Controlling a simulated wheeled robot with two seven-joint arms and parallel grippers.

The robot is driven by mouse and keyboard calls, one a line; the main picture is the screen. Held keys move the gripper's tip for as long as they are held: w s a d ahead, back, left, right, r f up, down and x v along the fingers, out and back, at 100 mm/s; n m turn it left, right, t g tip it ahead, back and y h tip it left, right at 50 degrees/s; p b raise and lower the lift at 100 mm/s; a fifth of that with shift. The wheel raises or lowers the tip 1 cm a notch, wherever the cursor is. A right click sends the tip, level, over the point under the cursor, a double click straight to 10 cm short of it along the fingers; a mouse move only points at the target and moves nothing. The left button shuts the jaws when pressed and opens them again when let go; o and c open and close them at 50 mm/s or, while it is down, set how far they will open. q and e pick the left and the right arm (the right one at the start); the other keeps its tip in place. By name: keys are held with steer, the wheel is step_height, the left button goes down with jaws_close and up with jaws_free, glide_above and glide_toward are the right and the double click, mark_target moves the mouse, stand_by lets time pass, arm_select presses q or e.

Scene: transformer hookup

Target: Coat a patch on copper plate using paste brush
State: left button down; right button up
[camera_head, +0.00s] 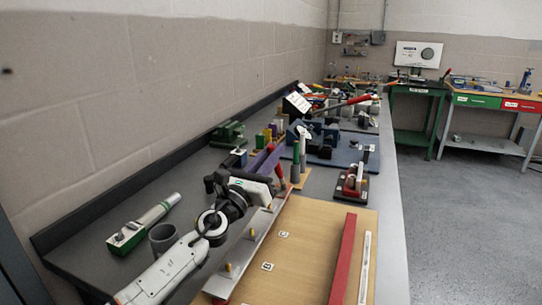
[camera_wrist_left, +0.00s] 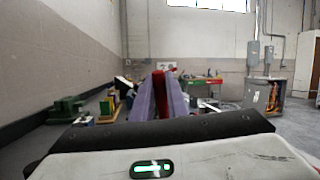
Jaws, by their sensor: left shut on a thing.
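My left gripper (camera_head: 268,158) reaches over the bench with its purple fingers pointing away from me. In the left wrist view, the two fingers (camera_wrist_left: 161,100) are closed around a red handle (camera_wrist_left: 159,82), which looks like that of the paste brush. The red handle also shows in the head view (camera_head: 280,173), close to a tan stand (camera_head: 303,182) with upright green and grey posts. The bristle end is hidden. I cannot pick out the copper plate with certainty in either view. My right gripper is not in view.
A wooden board (camera_head: 305,235) lies in front, with a red bar (camera_head: 343,258), a white strip (camera_head: 365,268) and a studded metal bar (camera_head: 237,262). A red-and-black fixture (camera_head: 351,188) and blue base (camera_head: 335,151) lie beyond.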

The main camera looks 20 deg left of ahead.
arm_select(q)
steer(key=shift+s+p, duration=0.25)
steer(key=shift+p, duration=0.1)
steer(key=shift+w+f+b, duration=0.15)
steer(key=shift+w+b, duration=0.15)
steer(key=shift+b, duration=0.1)
steer(key=shift+s+p, duration=0.25)
steer(key=shift+p, duration=0.05)
steer(key=shift+s, duration=0.6)
steer(key=shift+w, duration=0.15)
